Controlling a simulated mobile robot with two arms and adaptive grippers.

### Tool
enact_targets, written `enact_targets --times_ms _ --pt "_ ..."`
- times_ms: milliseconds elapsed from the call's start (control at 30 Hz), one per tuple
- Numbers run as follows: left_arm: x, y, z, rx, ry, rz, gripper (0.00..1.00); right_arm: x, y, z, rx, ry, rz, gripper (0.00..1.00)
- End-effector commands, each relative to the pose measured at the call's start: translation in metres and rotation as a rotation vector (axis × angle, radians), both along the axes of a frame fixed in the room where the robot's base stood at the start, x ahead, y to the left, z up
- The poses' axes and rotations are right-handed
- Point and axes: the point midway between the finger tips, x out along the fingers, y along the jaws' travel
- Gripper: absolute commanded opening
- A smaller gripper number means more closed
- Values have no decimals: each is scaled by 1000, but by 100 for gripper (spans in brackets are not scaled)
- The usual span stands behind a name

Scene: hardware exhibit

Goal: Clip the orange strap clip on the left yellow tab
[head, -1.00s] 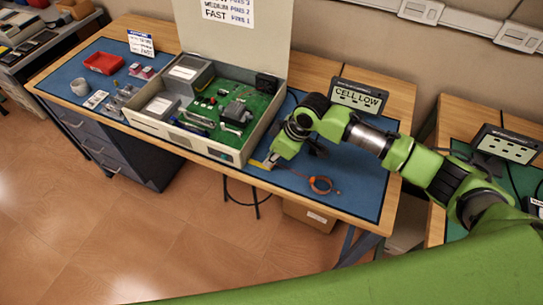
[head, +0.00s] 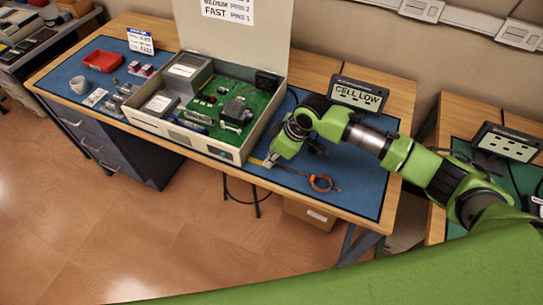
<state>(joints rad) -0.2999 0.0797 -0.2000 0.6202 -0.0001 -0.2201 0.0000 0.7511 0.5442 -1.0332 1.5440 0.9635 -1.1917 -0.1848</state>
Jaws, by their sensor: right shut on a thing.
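My right gripper (head: 268,163) is low over the blue mat, just right of the open case's front right corner. It is shut, and a thin cord runs from its fingertips to an orange coiled strap (head: 322,184) lying on the mat. The clip at the cord's end is at the fingertips, too small and covered to see clearly. A small yellow tab (head: 256,161) shows at the mat's front edge, just left of the fingertips. I cannot tell whether clip and tab touch. My left gripper is not in view.
The open case (head: 178,145) with a green circuit board (head: 238,104) stands left of my gripper. A "CELL LOW" display (head: 358,96) stands behind my arm. A red tray (head: 102,61) and a cup (head: 79,85) are far left.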

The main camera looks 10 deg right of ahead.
Motion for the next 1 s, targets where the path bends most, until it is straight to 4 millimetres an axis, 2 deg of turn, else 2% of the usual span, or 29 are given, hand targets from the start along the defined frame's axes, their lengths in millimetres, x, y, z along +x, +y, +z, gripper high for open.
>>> enact_targets --times_ms 1000 --pt "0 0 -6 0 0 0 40 0 0 -14 0 0 1 4"
